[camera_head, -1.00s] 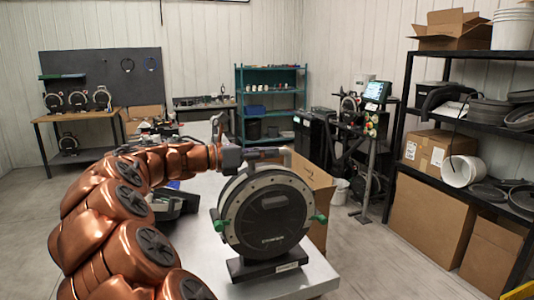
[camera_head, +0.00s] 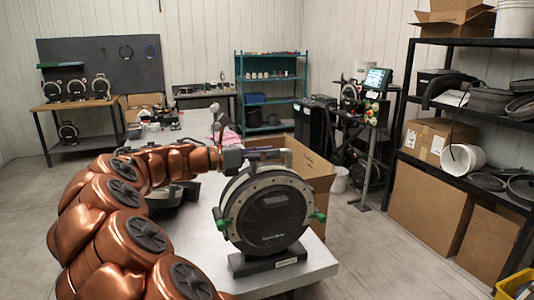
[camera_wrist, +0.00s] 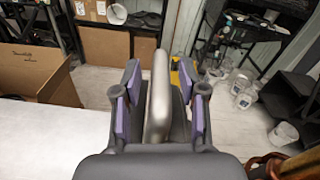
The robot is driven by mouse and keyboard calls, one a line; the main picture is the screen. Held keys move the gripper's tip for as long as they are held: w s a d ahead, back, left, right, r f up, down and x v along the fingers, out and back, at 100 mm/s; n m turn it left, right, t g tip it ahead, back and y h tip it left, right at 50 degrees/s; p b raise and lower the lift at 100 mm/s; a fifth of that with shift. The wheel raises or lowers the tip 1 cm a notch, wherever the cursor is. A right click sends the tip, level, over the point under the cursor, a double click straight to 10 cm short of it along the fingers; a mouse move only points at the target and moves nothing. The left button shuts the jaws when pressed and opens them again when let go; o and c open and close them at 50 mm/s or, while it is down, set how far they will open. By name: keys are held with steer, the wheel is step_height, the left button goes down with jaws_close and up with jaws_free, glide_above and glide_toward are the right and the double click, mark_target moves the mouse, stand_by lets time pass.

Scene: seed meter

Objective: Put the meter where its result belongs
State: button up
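The meter (camera_head: 269,213) is a large black round device with a grey ring, green side knobs and a black foot. It stands upright near the front end of the light table (camera_head: 318,262). My gripper (camera_head: 268,154) is at the top of the meter, beside its pale handle (camera_head: 288,153). In the wrist view the handle (camera_wrist: 158,95) is a beige bar between the two purple-padded fingers. Narrow gaps show between the pads and the bar, so the fingers look open around it. A small label is on the meter's foot; its text is unreadable.
An open cardboard box (camera_head: 312,180) stands just behind the meter. A test stand with a lit screen (camera_head: 377,78) is at back right. A black shelf (camera_head: 440,175) with boxes and hoses is on the right. Similar meters stand on a wooden bench (camera_head: 75,104) at far left.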

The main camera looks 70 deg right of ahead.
steer(key=shift+a, duration=0.1)
steer(key=b+v, duration=0.1)
steer(key=v, duration=1.1)
steer(key=shift+b, duration=0.4)
steer(key=s+a+f+m+t+y, duration=0.3)
steer(key=a+f, duration=0.6)
steer(key=a, duration=0.4)
steer(key=s+a+f+m+t+y, duration=0.4)
steer(key=a+f, duration=0.5)
steer(key=a, duration=0.5)
steer(key=s+a+f+m+t+y, duration=0.3)
steer(key=a+f, duration=0.6)
steer(key=a, duration=0.4)
steer(key=shift+s+a+m+t+y, duration=0.4)
steer(key=shift+s+t+y, duration=0.1)
steer(key=shift+s+y, duration=0.45)
